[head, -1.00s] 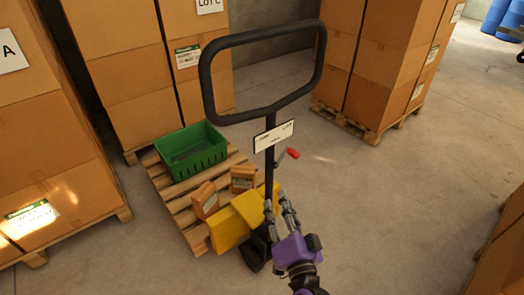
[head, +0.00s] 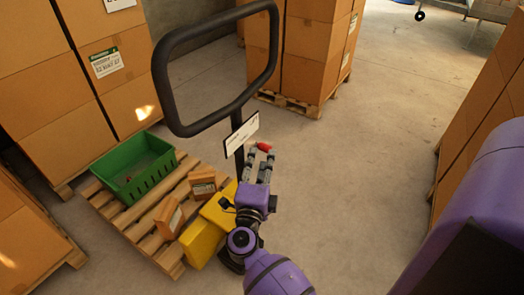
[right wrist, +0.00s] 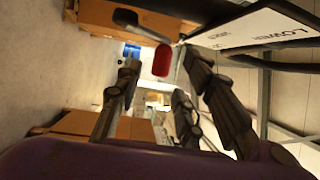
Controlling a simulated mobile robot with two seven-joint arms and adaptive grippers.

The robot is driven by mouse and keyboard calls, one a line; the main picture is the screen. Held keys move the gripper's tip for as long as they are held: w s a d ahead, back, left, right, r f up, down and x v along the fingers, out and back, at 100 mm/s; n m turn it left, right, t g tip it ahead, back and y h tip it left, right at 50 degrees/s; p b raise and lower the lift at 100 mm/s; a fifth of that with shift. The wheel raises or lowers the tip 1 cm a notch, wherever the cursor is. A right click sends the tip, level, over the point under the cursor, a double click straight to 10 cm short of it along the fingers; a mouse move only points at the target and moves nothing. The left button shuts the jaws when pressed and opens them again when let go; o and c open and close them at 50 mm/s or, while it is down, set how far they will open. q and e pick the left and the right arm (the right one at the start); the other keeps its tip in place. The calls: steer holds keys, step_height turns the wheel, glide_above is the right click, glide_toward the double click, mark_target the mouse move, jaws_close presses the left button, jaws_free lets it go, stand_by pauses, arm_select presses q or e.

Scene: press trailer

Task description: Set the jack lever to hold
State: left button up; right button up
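The pallet jack's black loop handle (head: 162,85) stands upright on a dark post, with a white label plate (head: 242,134) below the loop. The lever's red knob (head: 264,146) sticks out to the right of the post; the wrist view shows the knob (right wrist: 162,61) and the plate, reading "LOWER" (right wrist: 285,22). My right gripper (head: 258,152) is open, its fingertips close to the knob. In the wrist view the knob appears in the gap between the spread fingers (right wrist: 162,75); I cannot tell whether they touch it. My left gripper is out of view.
The jack's yellow body (head: 205,238) stands at a wooden pallet (head: 160,247) carrying a green crate (head: 133,168) and small cartons (head: 169,217). Stacked boxes (head: 300,60) stand behind, left and right. Floor (head: 350,180) is clear right of the jack.

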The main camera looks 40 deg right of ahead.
steer(key=shift+x, duration=2.2)
steer(key=shift+w+a, duration=0.1)
jaws_close()
steer(key=shift+f, duration=0.1)
